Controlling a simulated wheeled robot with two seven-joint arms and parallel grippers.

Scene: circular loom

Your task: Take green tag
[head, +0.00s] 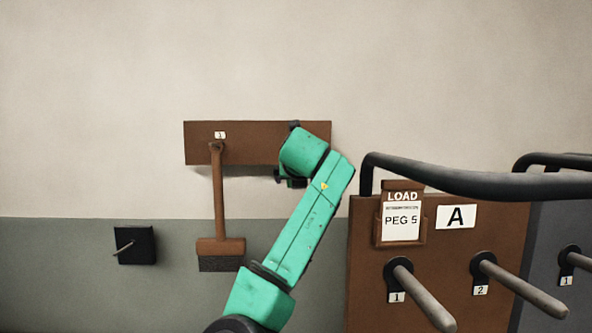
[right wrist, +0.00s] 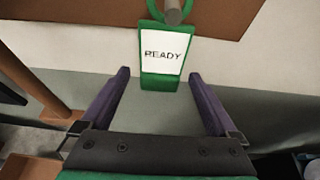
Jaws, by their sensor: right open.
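The green tag (right wrist: 162,55) hangs in the right wrist view from a grey peg (right wrist: 173,12) by a green loop. It has a white face reading READY. My right gripper (right wrist: 157,74) is open, its two dark fingers pointing toward the tag, one on each side of its lower part in the picture. I cannot tell how far the fingertips are from the tag, and nothing is held. In the head view my green arm hides the tag, and the gripper is mostly hidden at the brown wall board (head: 254,155). My left gripper is out of view.
A brush (head: 219,200) hangs from the board's left peg, left of my arm. A small black wall block (head: 135,245) with a peg is further left. At right stands a brown panel (head: 440,270) marked A, with protruding pegs, a LOAD PEG 5 card (head: 401,219) and a black rail (head: 470,185).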

